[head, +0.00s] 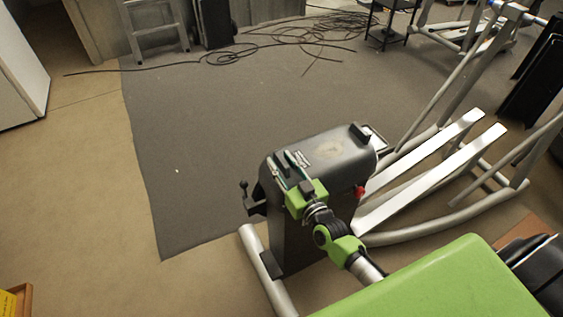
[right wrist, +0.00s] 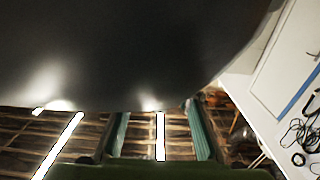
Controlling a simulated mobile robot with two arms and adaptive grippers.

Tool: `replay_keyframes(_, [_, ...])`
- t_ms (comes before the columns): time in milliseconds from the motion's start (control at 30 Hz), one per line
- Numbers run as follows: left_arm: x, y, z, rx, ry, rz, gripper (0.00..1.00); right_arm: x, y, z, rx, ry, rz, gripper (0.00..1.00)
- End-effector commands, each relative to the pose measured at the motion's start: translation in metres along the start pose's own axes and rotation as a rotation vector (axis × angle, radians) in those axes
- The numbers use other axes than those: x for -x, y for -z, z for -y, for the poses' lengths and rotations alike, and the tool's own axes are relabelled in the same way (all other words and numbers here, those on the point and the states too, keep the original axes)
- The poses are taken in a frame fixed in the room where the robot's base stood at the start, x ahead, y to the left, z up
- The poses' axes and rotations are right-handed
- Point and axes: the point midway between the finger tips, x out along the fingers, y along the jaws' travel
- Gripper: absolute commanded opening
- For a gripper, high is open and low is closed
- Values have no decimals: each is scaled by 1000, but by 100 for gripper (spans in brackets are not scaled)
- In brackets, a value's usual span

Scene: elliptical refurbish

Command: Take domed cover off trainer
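The elliptical trainer's dark grey domed cover (head: 325,148) sits on top of the upright housing in the middle of the head view. It has a worn, pale patch on its upper face. My right gripper (head: 284,162) is at the cover's left end, with its two fingers apart. In the right wrist view a large dark curved surface, apparently the cover (right wrist: 120,50), fills the upper part. The fingers of the right gripper (right wrist: 160,122) show below it, apart, with nothing between them. Whether they touch the cover I cannot tell. My left gripper is not in view.
The trainer's pale foot rails (head: 430,165) extend right from the housing. A black knob (head: 245,190) sticks out at left, and a red part (head: 360,191) is on the right side. Loose cables (head: 290,38) lie on the grey mat (head: 200,130), whose left part is clear.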

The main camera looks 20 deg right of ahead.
Motion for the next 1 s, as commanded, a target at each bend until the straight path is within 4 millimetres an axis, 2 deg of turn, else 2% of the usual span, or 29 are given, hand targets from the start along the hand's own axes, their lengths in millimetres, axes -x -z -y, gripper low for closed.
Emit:
replay_keyframes(267, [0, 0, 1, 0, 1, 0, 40, -2, 0, 0, 0, 0, 1, 31])
replay_keyframes(300, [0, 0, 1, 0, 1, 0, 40, -2, 0, 0, 0, 0, 1, 28])
replay_keyframes(400, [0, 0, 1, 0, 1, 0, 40, -2, 0, 0, 0, 0, 1, 2])
replay_keyframes(433, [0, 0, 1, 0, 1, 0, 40, -2, 0, 0, 0, 0, 1, 0])
replay_keyframes(533, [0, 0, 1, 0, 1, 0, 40, -2, 0, 0, 0, 0, 1, 0])
replay_keyframes(567, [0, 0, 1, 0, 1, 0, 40, -2, 0, 0, 0, 0, 1, 6])
replay_keyframes(600, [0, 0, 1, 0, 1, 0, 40, -2, 0, 0, 0, 0, 1, 0])
replay_keyframes(1000, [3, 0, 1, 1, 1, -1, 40, -2, 2, 0, 0, 0, 0, 0])
